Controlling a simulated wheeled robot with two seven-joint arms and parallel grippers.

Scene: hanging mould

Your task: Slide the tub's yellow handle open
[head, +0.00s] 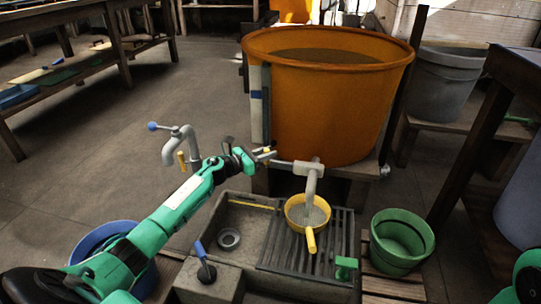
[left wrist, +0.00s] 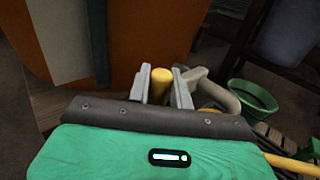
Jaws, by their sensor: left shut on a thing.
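The orange tub (head: 325,110) stands on a wooden stand, with a grey pipe and down-turned spout (head: 312,172) low on its front. The tub's yellow handle (head: 267,150) is a small peg at the left end of that pipe, mostly hidden by my gripper. My left gripper (head: 262,156) is at the handle. In the left wrist view the yellow handle (left wrist: 161,82) stands between the two grey fingers of the left gripper (left wrist: 167,88), which is shut on it. My right gripper is not in view.
A yellow ladle (head: 310,240) sits under the spout on the sink's slatted rack (head: 278,250). A green bucket (head: 400,240) stands right of the sink, a blue one (head: 95,240) left. A grey tap (head: 180,148) rises beside my left arm. Floor at left is clear.

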